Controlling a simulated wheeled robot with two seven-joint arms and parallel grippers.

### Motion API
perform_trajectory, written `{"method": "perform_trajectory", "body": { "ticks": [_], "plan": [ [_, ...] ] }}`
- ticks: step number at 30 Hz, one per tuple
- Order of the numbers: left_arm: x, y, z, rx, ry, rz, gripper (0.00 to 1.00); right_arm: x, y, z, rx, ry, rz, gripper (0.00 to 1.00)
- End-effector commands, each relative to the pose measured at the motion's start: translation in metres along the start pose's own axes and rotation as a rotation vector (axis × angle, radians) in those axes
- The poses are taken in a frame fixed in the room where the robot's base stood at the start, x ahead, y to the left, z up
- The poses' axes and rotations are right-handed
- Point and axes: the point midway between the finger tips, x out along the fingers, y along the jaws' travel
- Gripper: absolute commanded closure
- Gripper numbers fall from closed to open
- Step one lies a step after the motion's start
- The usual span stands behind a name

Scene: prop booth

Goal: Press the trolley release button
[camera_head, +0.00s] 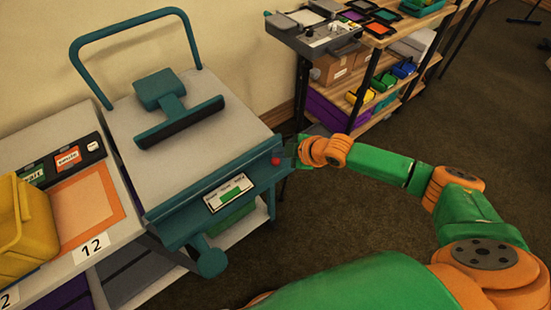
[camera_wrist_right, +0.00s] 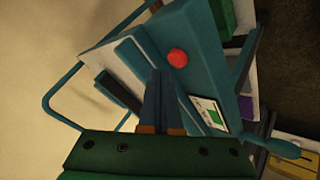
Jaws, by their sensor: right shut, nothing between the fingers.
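The trolley (camera_head: 185,140) is teal with a grey top and a tall looped handle, and stands left of centre in the head view. Its round red button (camera_head: 276,159) is on the right end of the front panel. In the right wrist view the red button (camera_wrist_right: 177,58) shows whole, just beyond and slightly right of the fingertips. My right gripper (camera_head: 291,154) is beside the button at the panel's right end. In the right wrist view my right gripper (camera_wrist_right: 160,75) is shut with nothing in it. I cannot tell whether the tips touch the panel. My left gripper is not in view.
A label with a green block (camera_head: 230,193) is on the trolley's front panel. A table with a yellow bin (camera_head: 18,228) and an orange-bordered mat (camera_head: 85,204) adjoins on the left. A shelf (camera_head: 380,65) with coloured bins stands behind. Floor at right is clear.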

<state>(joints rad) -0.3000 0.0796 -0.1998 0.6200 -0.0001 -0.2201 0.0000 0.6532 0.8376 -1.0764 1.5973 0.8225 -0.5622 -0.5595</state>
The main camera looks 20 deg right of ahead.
Motion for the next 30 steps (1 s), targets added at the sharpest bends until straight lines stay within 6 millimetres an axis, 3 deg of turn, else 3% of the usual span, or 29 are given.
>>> {"method": "perform_trajectory", "body": {
  "ticks": [30],
  "plan": [
    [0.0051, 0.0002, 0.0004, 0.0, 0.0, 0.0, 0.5, 0.0065, -0.0048, 0.0047, 0.0, 0.0, 0.0, 1.0]
  ]
}}
